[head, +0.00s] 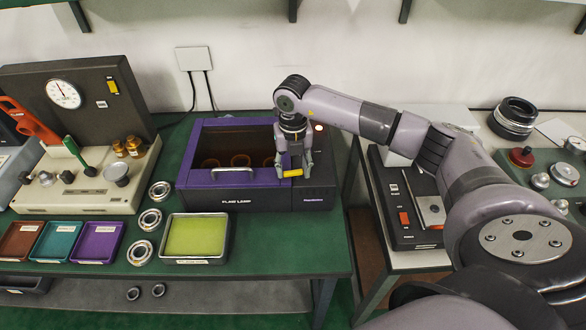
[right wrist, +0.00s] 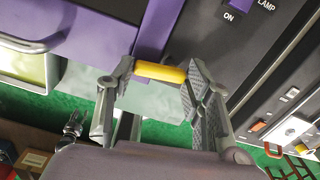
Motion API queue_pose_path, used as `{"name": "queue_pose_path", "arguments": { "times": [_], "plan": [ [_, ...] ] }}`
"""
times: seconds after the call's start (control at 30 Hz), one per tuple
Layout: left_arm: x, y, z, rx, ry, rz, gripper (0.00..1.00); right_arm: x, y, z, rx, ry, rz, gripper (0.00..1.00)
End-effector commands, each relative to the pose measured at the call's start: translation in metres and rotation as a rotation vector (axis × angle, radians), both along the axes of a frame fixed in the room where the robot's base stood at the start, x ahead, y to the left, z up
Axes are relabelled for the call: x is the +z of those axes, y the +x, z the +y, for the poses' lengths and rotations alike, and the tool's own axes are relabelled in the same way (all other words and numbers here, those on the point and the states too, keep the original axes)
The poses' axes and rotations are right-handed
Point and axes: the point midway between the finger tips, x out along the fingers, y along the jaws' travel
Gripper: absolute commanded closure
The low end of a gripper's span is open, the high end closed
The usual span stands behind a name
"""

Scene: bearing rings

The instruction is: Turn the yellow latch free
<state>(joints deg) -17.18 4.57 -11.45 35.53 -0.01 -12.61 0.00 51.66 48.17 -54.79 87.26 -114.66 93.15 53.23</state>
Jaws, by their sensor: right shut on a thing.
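The yellow latch (head: 292,173) is a short bar on the front of the purple-and-black flaw lamp box (head: 262,198), at the right end of its purple panel. My right gripper (head: 294,163) reaches down to it from above. In the right wrist view the yellow latch (right wrist: 160,72) lies between the two grey finger pads of my right gripper (right wrist: 158,85), which is shut on it. The latch runs roughly level across the gap between the pads in that view. The head view does not show my left gripper.
A silver handle (head: 232,172) sticks out of the purple panel left of the latch. A tray with a yellow-green pad (head: 165,258) stands in front of the box, with bearing rings (head: 139,252) left of it. A grey control unit (head: 405,205) stands to the right, across a gap.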

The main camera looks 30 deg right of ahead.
Motion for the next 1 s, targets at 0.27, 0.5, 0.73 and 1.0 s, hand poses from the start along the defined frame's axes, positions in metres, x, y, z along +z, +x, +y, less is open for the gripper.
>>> {"name": "queue_pose_path", "arguments": {
  "times": [0.27, 0.5, 0.73, 1.0],
  "plan": [
    [-0.026, 0.000, 0.000, 0.000, 0.000, 0.000, 0.60, -0.003, -0.002, 0.000, 0.248, 0.000, -0.004, 0.81],
    [-0.045, 0.000, 0.000, 0.000, 0.000, 0.000, 0.60, -0.003, -0.005, 0.000, 0.476, -0.001, -0.004, 0.81],
    [-0.063, 0.000, 0.000, -0.001, 0.000, 0.000, 0.60, -0.003, -0.007, 0.000, 0.694, -0.001, -0.004, 0.81],
    [-0.082, 0.000, 0.000, -0.001, 0.000, 0.000, 0.60, -0.002, -0.010, -0.001, 0.949, -0.001, -0.005, 0.81]
  ]
}}
